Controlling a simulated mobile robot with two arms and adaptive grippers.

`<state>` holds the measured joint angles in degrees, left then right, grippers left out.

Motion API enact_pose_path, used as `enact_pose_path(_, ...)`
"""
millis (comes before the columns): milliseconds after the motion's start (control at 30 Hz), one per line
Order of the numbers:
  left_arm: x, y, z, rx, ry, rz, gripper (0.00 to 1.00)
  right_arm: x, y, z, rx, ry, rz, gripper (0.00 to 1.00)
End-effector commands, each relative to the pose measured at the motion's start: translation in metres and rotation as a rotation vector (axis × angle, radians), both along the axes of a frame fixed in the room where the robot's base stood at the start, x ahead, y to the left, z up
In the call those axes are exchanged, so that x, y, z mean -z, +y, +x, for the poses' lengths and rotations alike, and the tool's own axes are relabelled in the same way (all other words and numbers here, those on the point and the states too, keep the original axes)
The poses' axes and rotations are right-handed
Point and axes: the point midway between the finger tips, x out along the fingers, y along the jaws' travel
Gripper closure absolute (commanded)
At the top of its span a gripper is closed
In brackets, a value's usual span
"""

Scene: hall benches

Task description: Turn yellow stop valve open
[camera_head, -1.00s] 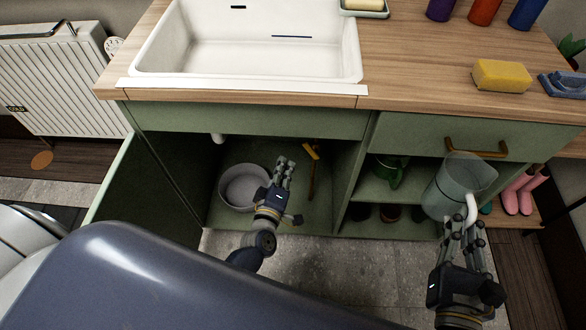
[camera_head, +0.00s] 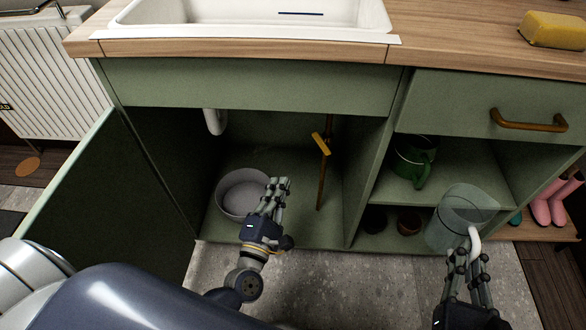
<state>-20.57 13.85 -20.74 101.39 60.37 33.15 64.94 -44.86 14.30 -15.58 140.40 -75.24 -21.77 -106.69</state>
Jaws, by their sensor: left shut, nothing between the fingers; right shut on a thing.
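The yellow stop valve (camera_head: 321,144) is a small yellow lever on a thin brown upright pipe (camera_head: 322,185) inside the open sink cabinet. The lever looks tilted across the pipe. My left gripper (camera_head: 276,186) is shut and empty, in front of the cabinet opening, below and left of the valve and apart from it. My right gripper (camera_head: 468,262) is shut on the white handle (camera_head: 474,243) of a clear pitcher (camera_head: 455,216), in front of the right-hand shelves. The fingers hide part of the handle.
A pale bowl (camera_head: 242,194) sits on the cabinet floor behind my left gripper. A white drain pipe (camera_head: 215,121) hangs at upper left. The open cabinet door (camera_head: 90,190) stands at left. A green watering can (camera_head: 414,160) is on the right shelf. A divider (camera_head: 375,190) stands right of the valve.

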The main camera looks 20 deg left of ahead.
Motion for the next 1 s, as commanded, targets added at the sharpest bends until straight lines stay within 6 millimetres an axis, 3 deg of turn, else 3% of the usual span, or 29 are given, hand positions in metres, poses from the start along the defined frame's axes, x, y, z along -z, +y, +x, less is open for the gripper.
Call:
enact_pose_path(500, -0.013, 0.007, 0.099, -0.001, -0.004, 0.001, 1.00, 0.015, 0.000, 0.000, 0.000, -0.001, 0.000, 1.00)
enact_pose_path(700, -0.027, -0.019, 0.102, 0.000, -0.001, -0.001, 1.00, 0.010, 0.000, 0.000, 0.000, -0.001, 0.000, 1.00)
enact_pose_path(1000, -0.032, -0.027, 0.104, -0.001, -0.001, 0.003, 1.00, 0.010, 0.000, 0.000, 0.000, -0.001, 0.000, 1.00)
